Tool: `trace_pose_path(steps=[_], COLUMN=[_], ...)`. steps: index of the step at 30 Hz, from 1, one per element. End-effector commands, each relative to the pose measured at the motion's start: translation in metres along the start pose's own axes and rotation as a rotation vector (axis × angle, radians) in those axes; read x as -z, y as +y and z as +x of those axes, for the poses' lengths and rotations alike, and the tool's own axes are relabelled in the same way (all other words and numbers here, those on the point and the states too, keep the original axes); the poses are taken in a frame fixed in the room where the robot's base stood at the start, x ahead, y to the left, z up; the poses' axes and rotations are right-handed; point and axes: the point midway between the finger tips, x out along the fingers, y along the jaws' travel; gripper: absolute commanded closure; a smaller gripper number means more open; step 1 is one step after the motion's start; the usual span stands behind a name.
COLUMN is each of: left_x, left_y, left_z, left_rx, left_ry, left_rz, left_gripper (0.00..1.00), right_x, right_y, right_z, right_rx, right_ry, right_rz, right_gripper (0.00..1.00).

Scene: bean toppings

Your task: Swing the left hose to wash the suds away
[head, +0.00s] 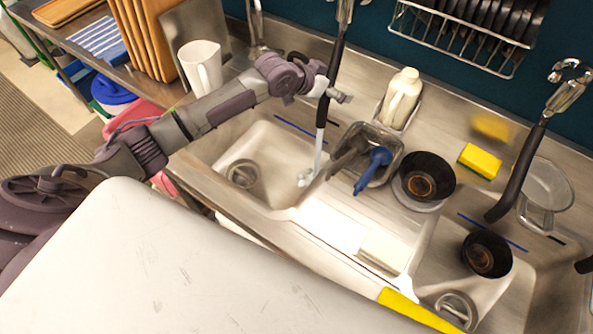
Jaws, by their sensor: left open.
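The left hose (335,60) is black and hangs from a metal fitting over the left sink basin (268,150). A whitish water stream (318,152) runs from its lower end into the basin. A small white patch (304,180), perhaps suds, lies where the stream lands. My left gripper (342,97) is open at the hose's lower part; the hose crosses behind or between the fingers, and I cannot tell whether they touch. My right gripper is not in view.
A second black hose (517,172) hangs over the right side, near a glass container (546,185). Between the basins stand a grey bin with a blue brush (374,170), a white bottle (402,95) and a black bowl (427,178). Another black bowl (487,254) sits in the right basin.

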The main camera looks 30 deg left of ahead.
Motion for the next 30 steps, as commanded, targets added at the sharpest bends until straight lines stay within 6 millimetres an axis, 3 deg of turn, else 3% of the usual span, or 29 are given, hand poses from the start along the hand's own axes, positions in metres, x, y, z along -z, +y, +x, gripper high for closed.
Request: trace_pose_path(steps=[5,15,21,30], left_x=[0.003,0.004,0.002,0.0], left_y=[0.0,0.0,0.0,0.001], left_z=[-0.008,-0.051,-0.073,-0.09], left_rx=[0.0,0.0,0.0,-0.001], left_ry=[-0.001,-0.002,-0.002,0.0], left_rz=[-0.001,0.0,0.001,0.0], left_gripper=[0.0,0.0,0.0,0.0], right_x=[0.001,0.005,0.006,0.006], right_y=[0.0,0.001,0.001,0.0], right_z=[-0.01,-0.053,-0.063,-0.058], right_rx=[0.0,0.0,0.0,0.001], right_ry=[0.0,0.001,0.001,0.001], right_rz=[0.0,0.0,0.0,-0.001], right_gripper=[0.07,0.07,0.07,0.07])
